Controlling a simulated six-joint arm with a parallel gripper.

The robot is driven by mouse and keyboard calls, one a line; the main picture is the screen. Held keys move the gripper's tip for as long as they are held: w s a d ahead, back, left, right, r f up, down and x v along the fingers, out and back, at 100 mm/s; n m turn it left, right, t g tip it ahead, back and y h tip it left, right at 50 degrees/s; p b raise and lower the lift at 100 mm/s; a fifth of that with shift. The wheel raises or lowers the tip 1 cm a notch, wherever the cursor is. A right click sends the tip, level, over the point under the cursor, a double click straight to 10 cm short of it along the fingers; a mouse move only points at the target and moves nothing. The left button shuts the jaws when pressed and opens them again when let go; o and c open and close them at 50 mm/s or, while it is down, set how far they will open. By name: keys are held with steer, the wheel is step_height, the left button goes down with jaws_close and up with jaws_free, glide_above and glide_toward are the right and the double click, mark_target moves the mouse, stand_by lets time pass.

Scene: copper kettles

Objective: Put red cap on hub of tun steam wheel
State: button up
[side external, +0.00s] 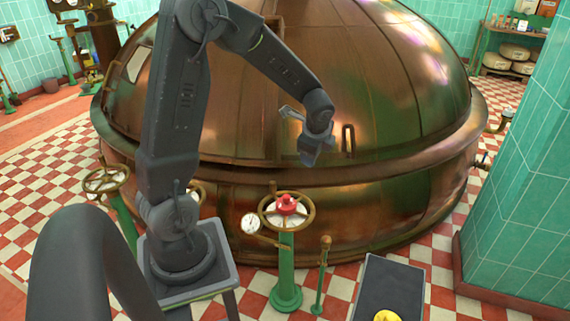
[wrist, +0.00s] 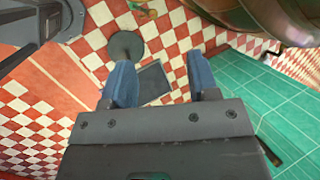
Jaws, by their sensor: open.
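The red cap (side external: 287,204) sits at the hub of a brass-rimmed hand wheel (side external: 268,219) on a green post, in front of the copper kettle, in the side external view. No label tells me whether this is the tun steam wheel. My gripper (side external: 315,157) is above and a little right of the cap in that picture, clearly apart from it. In the wrist view my gripper (wrist: 162,82) shows two blue fingers spread wide with nothing between them. I cannot make out the red cap in the wrist view.
The large copper kettle (side external: 390,90) stands close behind my gripper. A yellow cap (side external: 386,316) lies on a dark-topped stand (side external: 390,280) at the front right. A second wheel (side external: 105,180) stands left. A round gauge (side external: 250,223) and a slim green post (side external: 321,280) flank the capped wheel.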

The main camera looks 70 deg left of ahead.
steer(key=s+d+r+n+t+h, duration=0.2)
steer(key=s+d+r+n, duration=0.3)
steer(key=s+d, duration=0.3)
steer(key=s+d+r+n+t+h, duration=0.1)
steer(key=s+d+r+n+h, duration=0.1)
steer(key=s+d+r+n, duration=0.3)
steer(key=s+d+r, duration=0.3)
steer(key=d, duration=0.4)
steer(key=shift+s+d+r+n+t, duration=0.25)
steer(key=shift+s+n+t, duration=0.1)
steer(key=shift+n+t, duration=0.05)
stand_by(1.0)
